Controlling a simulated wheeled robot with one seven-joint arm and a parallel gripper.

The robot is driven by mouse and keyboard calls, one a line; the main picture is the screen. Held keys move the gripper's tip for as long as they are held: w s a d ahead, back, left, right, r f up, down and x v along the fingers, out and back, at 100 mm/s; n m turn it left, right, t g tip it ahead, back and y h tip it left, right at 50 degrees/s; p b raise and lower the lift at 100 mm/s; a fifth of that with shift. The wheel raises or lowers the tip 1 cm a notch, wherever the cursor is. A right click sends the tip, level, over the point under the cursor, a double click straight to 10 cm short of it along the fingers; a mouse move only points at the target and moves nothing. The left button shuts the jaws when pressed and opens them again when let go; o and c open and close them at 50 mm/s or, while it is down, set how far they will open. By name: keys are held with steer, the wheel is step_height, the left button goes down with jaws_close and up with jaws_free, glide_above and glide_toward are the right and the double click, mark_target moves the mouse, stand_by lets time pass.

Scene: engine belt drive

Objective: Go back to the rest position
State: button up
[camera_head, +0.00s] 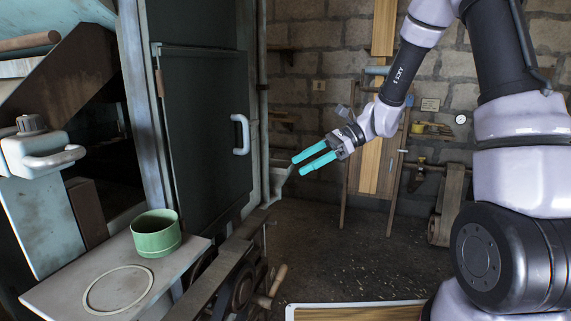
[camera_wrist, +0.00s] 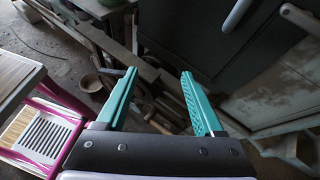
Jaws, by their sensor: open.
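My gripper (camera_head: 308,160) is raised in free space right of the dark cabinet door, in the head view. Its two teal fingers point left and are apart with nothing between them. In the wrist view my gripper (camera_wrist: 158,84) also shows open and empty, with the dim floor and machinery beyond it. My arm comes in from the upper right of the head view.
A green cup (camera_head: 157,240) stands on a pale shelf (camera_head: 60,290) at lower left, beside a ring outline. A dark cabinet door (camera_head: 205,130) with a pale handle (camera_head: 241,134) stands left of my gripper. Open floor (camera_head: 330,240) lies below it.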

steer(key=s+d+r+n+t+h, duration=0.9)
steer(key=s+d+r, duration=0.6)
steer(key=d, duration=0.4)
steer(key=shift+s+d+r+n+t+h, duration=0.3)
steer(key=shift+r+n+h, duration=0.4)
steer(key=shift+r+n, duration=0.15)
steer(key=shift+c, duration=0.3)
